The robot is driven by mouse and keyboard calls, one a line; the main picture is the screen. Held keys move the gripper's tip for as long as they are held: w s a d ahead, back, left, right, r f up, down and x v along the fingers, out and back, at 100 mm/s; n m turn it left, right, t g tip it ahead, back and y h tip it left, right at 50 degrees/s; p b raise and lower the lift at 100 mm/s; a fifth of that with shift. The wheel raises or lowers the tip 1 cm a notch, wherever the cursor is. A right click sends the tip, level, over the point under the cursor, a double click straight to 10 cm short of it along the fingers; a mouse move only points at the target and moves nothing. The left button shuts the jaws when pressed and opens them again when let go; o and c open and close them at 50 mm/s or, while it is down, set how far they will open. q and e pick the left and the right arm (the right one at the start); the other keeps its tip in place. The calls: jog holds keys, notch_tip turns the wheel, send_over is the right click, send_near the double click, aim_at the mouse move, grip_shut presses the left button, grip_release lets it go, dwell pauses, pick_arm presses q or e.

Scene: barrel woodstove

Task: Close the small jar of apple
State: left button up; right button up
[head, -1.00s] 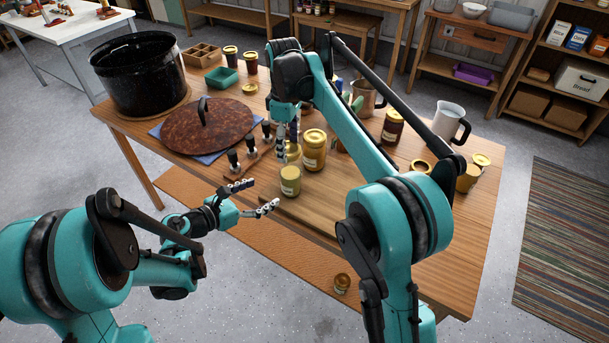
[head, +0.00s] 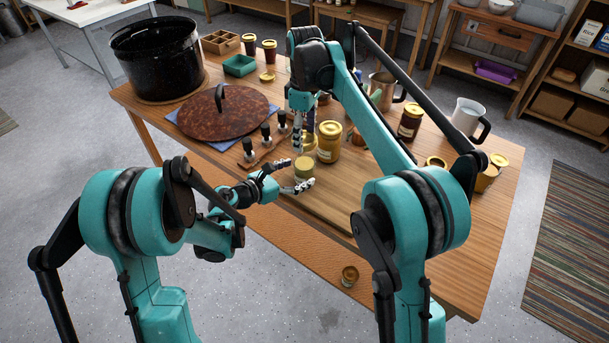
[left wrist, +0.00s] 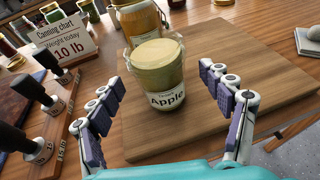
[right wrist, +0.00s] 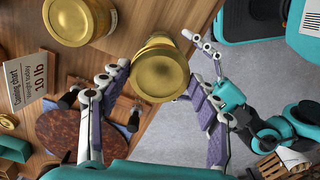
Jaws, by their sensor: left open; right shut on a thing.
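The small apple jar (head: 305,172), pale green with an "Apple" label, stands upright on the wooden board. In the left wrist view the apple jar (left wrist: 160,85) shows pale green at its top, with a clear rim and no gold lid. My left gripper (head: 292,176) is open, its fingers spread on either side of the jar's near part; I see gaps to the jar in the left wrist view. My right gripper (head: 303,134) is shut on a round gold lid (right wrist: 160,74), above the table behind the apple jar. What lies under the lid is partly hidden.
A taller gold-lidded jar (head: 328,142) stands close behind the apple jar. The board's right part (head: 352,190) is clear.

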pick_arm(q)
jog(key=shift+x, duration=1.7)
jog(key=c, duration=1.8)
pick_arm(e)
send_over(305, 155)
jog(key=s, duration=0.3)
jog(key=shift+w+f, duration=0.1)
jog(key=shift+f, duration=2.4)
jog(key=shift+f, duration=0.1)
jog(key=shift+f, duration=0.75)
pick_arm(q)
grip_shut()
pick_arm(e)
jog(key=shift+f, duration=0.6)
